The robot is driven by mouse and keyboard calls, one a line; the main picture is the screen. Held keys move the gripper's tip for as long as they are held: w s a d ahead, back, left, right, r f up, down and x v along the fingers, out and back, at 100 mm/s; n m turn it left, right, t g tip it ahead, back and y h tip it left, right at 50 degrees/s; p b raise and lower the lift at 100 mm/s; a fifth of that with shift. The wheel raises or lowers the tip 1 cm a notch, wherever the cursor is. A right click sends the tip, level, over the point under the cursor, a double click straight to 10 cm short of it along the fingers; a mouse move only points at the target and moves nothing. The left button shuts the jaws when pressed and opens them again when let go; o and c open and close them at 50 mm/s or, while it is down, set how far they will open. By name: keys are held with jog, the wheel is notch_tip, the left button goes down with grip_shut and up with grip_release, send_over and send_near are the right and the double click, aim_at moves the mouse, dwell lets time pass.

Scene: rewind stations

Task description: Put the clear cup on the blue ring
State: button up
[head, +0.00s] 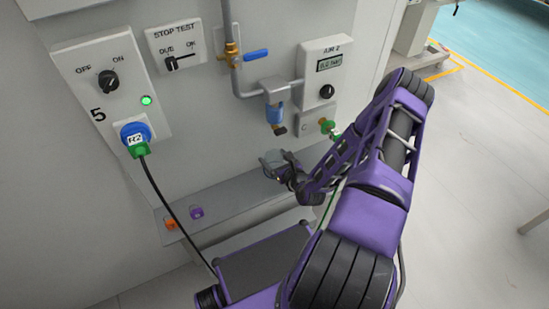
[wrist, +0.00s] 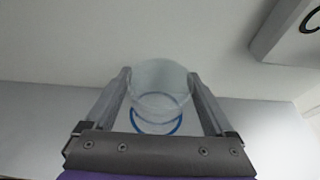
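The clear cup (wrist: 160,80) stands between the two fingers of my gripper (wrist: 160,92) in the wrist view, with a finger against each side. The cup looks upright. The blue ring (wrist: 157,133) lies on the grey shelf, partly seen through and just below the cup. I cannot tell whether the cup's base touches the shelf. In the head view, the cup (head: 271,158) shows faintly at the tip of my gripper (head: 280,168), over the shelf near the wall. The ring cannot be made out there.
The grey shelf (head: 235,205) runs along the wall panel. An orange block (head: 170,224) and a purple block (head: 197,212) sit at its left end. A blue-bowled filter (head: 275,115) and a green fitting (head: 327,126) stick out above. A black cable (head: 175,210) hangs at the left.

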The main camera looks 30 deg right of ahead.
jog(key=shift+o, duration=0.4)
jog(key=shift+r, duration=0.2)
jog(key=p+v, duration=0.1)
jog(key=v, duration=1.1)
